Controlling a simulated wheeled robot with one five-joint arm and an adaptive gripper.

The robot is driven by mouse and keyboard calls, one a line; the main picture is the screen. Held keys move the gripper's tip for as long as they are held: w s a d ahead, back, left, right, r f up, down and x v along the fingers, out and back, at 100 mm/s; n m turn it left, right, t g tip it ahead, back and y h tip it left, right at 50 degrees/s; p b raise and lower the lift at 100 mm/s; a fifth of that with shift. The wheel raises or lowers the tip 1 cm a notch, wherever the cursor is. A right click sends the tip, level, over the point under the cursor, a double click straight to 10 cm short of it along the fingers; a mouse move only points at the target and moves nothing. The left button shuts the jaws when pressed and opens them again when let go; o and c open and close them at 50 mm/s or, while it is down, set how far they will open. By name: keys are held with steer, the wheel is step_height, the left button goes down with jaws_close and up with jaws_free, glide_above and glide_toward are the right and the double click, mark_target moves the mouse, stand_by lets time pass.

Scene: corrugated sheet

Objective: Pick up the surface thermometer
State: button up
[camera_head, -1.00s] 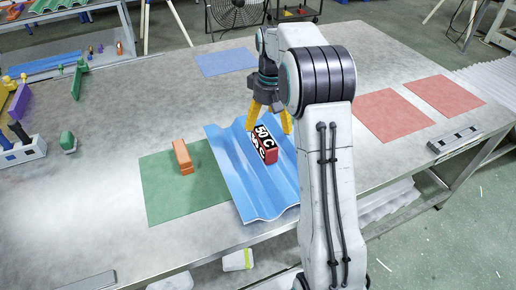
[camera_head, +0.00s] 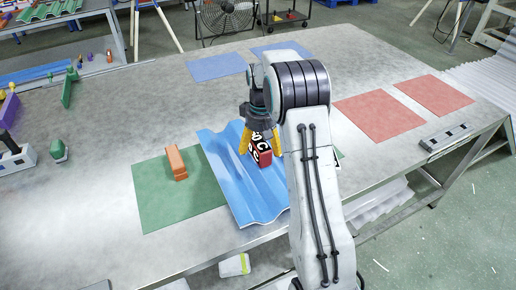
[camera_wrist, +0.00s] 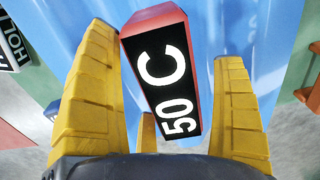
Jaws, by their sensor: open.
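The surface thermometer is a small red block with black faces marked "50 C" in white. In the head view the thermometer (camera_head: 262,152) rests on the blue corrugated sheet (camera_head: 240,190), partly covered by my gripper. In the wrist view the thermometer (camera_wrist: 160,65) stands between the yellow fingers, with gaps on both sides. My gripper (camera_head: 259,146) is open and pointed down around the thermometer. It also shows in the wrist view (camera_wrist: 165,100).
The blue sheet lies partly over a green mat (camera_head: 150,205). An orange block (camera_head: 176,162) stands on that mat to the left. Red mats (camera_head: 380,115) lie to the right and blue mats (camera_head: 215,66) at the back. A grey slotted bar (camera_head: 446,137) lies near the right edge.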

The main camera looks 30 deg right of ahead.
steer(key=shift+f, duration=0.2)
steer(key=c, duration=1.4)
